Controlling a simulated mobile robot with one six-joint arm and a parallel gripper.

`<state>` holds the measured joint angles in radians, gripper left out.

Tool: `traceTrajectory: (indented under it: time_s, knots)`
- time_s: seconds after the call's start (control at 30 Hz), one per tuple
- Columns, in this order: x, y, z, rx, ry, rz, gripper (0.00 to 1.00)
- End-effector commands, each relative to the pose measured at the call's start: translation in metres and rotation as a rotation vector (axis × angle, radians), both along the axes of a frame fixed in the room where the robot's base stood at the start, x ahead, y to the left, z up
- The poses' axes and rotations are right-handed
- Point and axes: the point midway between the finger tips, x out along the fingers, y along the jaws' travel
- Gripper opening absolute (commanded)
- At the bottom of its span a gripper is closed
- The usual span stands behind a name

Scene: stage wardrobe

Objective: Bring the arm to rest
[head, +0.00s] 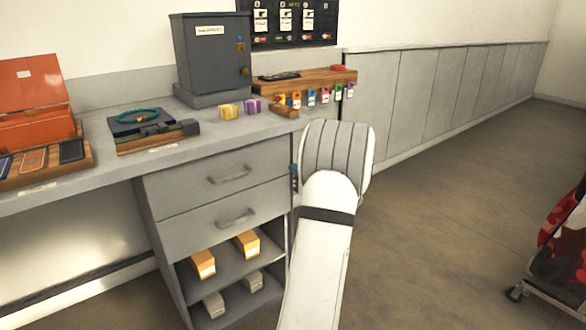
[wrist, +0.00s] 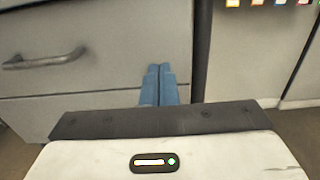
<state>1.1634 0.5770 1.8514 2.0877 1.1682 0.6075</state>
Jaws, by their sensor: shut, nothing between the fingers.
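My gripper (wrist: 159,84) shows in the wrist view with its two blue fingers together and nothing between them. It points toward the grey drawer unit (wrist: 95,45), near the unit's right edge. In the head view my white arm reaches up from the bottom, right of the drawer unit (head: 215,180). There the arm hides most of my gripper, and only a small dark blue bit shows at its left side. I cannot tell whether the fingers touch the unit.
A grey counter (head: 75,180) holds a dark metal cabinet (head: 212,60), an orange box (head: 35,95), a tray (head: 155,135) and small yellow and purple boxes. Coloured tags (head: 325,95) hang from a wooden rack. The floor (head: 440,200) is clear to the right, up to a wheeled rack (head: 555,265).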

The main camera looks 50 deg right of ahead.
Motion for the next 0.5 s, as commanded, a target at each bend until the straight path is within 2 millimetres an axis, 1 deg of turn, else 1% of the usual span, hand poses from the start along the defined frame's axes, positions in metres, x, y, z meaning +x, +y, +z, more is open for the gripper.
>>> traceTrajectory:
  time_s: [0.03,0.1,0.2,0.33,0.5]
  knots:
    - [-0.013,0.002,0.003,0.002,0.001,-0.004,0.00]
    - [-0.029,0.005,0.002,0.002,0.001,-0.004,0.00]
    - [-0.046,0.010,0.001,0.002,0.001,-0.003,0.00]
    - [-0.061,0.014,0.000,0.002,0.003,-0.002,0.00]
    - [-0.067,0.017,-0.001,0.001,0.003,0.002,0.00]
